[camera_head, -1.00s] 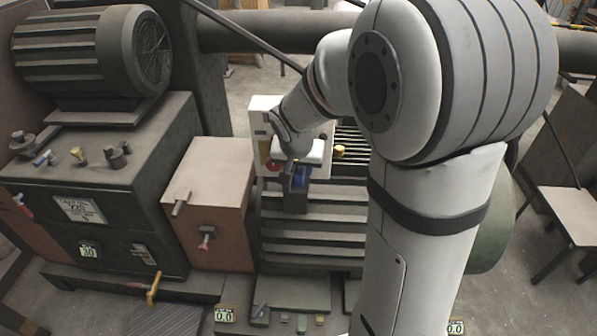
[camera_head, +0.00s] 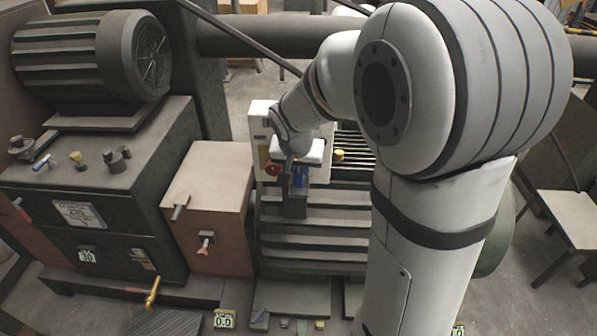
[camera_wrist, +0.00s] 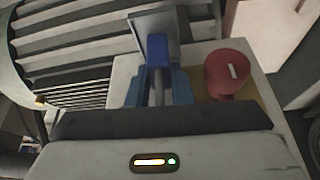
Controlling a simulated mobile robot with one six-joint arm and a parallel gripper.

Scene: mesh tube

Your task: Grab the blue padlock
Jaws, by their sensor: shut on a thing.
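The blue padlock (camera_wrist: 157,50) is at the top centre of the wrist view, between the tips of my gripper (camera_wrist: 157,72). The fingers are shut on it, and a grey bar shows below it between them. In the head view the padlock (camera_head: 301,178) is a small blue patch beside my gripper (camera_head: 289,178), in front of the white panel box. My arm and the dark fingers partly hide it there. A grey plate (camera_wrist: 146,22) stands right behind the padlock; I cannot tell whether they touch.
A red round knob (camera_wrist: 230,74) on a yellow base is close to the right of the fingers. The white panel box (camera_head: 262,122) stands behind the gripper. A brown box (camera_head: 205,190) and a dark machine with a motor (camera_head: 75,60) are on the left.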

